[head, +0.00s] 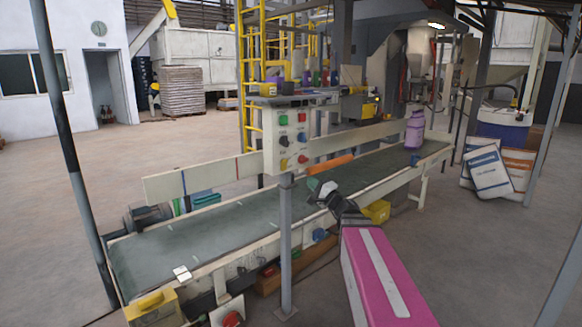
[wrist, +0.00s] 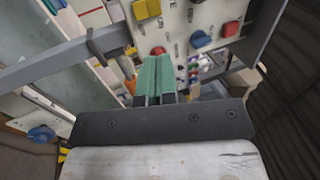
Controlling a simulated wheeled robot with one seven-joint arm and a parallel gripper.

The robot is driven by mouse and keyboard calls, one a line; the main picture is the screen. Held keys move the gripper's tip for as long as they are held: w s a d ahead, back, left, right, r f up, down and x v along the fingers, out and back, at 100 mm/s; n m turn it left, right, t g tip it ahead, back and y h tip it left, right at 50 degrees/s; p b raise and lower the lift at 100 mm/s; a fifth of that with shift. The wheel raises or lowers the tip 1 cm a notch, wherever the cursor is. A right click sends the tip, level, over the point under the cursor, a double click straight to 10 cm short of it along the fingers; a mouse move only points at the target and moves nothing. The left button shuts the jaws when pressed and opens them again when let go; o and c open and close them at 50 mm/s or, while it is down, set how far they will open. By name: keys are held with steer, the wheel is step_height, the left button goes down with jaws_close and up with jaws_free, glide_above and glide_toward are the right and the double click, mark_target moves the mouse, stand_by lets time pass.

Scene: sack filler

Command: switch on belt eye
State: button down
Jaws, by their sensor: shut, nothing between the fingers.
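The pale control panel (head: 292,148) stands on a grey post beside the belt. It carries green, red, black, blue and yellow knobs or buttons; their labels are too small to read, so I cannot tell which is the belt eye switch. In the wrist view, the panel (wrist: 178,22) shows a yellow knob (wrist: 146,9), a blue knob (wrist: 200,38), a red knob (wrist: 231,28) and another red one (wrist: 158,50) close to my fingertips in the picture. My gripper (head: 313,184) is below and right of the panel. Its green fingers (wrist: 155,62) are shut and empty; contact with the panel cannot be told.
The panel's grey post (head: 286,250) stands close to my arm. White and orange sacks (head: 487,170) lean at the right. The left floor is open.

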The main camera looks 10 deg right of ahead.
mark_target(286, 161)
steer(key=x, duration=1.4)
steer(key=shift+w+a+r, duration=0.2)
steer(key=s+d, duration=0.8)
steer(key=s, duration=0.3)
steer(key=shift+s+d, duration=0.15)
steer(key=shift+s, duration=0.05)
